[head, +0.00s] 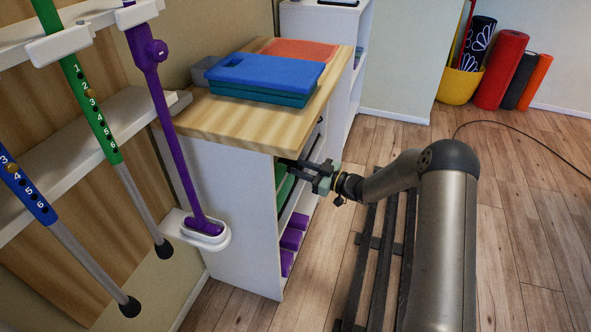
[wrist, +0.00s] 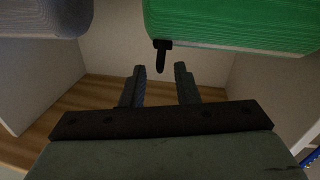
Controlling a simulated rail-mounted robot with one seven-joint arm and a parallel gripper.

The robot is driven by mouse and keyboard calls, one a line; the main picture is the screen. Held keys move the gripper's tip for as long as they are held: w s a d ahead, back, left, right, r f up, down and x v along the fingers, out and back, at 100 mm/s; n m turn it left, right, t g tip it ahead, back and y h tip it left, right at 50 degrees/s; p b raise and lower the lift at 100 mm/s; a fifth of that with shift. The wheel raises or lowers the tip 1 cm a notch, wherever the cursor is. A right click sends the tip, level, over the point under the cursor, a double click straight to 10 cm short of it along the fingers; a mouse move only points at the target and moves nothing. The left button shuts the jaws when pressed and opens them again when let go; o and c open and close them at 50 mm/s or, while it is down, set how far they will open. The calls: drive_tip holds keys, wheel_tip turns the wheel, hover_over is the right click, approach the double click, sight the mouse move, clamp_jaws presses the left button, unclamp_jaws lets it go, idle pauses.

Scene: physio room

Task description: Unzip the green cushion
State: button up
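The green cushion (wrist: 235,25) fills the upper right of the wrist view. A small dark pull tab (wrist: 161,58) sticks out from its left end, apparently the zip pull. My gripper (wrist: 160,68) is open, with one finger on each side of the line of the tab. The tab's end shows just beyond and between the fingertips; I see no contact, and cannot tell the depth gap. In the head view my gripper (head: 287,165) reaches into the open side of the wood-topped cabinet (head: 232,170). A green edge (head: 285,191) shows inside it, mostly hidden.
A grey rounded thing (wrist: 40,18) lies left of the cushion in the wrist view. Pale cabinet walls close in on both sides. Blue and teal blocks (head: 265,72) lie on the cabinet top. Purple items (head: 293,232) sit on lower shelves.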

drive_tip(key=shift+x, duration=1.35)
clamp_jaws()
